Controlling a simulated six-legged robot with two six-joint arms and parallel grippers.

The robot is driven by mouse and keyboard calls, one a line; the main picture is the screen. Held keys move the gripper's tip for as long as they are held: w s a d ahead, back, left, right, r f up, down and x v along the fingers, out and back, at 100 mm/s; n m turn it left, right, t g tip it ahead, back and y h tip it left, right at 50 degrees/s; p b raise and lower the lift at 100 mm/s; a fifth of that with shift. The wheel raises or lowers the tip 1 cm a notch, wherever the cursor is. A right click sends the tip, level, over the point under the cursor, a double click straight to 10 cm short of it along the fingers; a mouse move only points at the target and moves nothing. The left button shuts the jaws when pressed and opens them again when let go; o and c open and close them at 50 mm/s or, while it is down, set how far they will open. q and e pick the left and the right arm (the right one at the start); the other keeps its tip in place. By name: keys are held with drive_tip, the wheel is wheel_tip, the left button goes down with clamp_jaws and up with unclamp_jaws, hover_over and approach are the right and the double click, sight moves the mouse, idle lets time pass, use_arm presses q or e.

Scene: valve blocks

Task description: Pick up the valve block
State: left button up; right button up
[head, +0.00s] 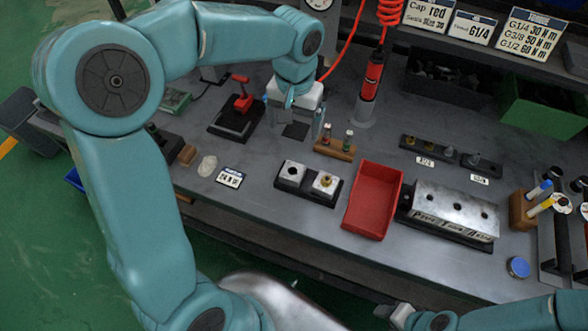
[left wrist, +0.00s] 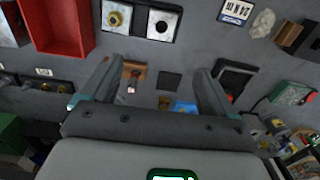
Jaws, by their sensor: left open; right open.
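Two small silver blocks sit side by side in a black holder (head: 309,196) mid-table: one with a dark hole (head: 291,174), one with a brass fitting (head: 325,185). The left wrist view shows the brass-fitted block (left wrist: 116,16) and the holed block (left wrist: 163,23) at its top. A longer silver block (head: 455,209) with several holes and lettering lies on a dark base at right. I cannot tell which is the valve block. My left gripper (head: 303,111) is open and empty, behind the small blocks. My right gripper (head: 386,310) is open at the bottom edge, partly seen.
A red tray (head: 372,201) stands between the small blocks and the long block. A wooden stand (head: 335,149) is close to my left gripper. A red-handled item (head: 241,96) stands on a black base to its left. A green bin (head: 541,108) is at back right.

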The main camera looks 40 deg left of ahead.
use_arm(q)
hover_over(294, 172)
wheel_tip(294, 172, down, 10)
drive_tip(key=shift+s, duration=0.1)
drive_tip(key=shift+s+f, duration=0.2)
drive_tip(key=shift+f, duration=0.3)
drive_tip(key=f, duration=0.2)
drive_tip(key=f+p, duration=0.1)
drive_tip(key=f, duration=0.1)
drive_tip(key=shift+w, duration=0.25)
drive_tip(key=shift+s+f, duration=0.1)
drive_tip(key=shift+f, duration=0.15)
drive_tip(key=c, duration=1.2)
drive_tip(key=shift+c, duration=1)
drive_tip(key=shift+r, duration=0.15)
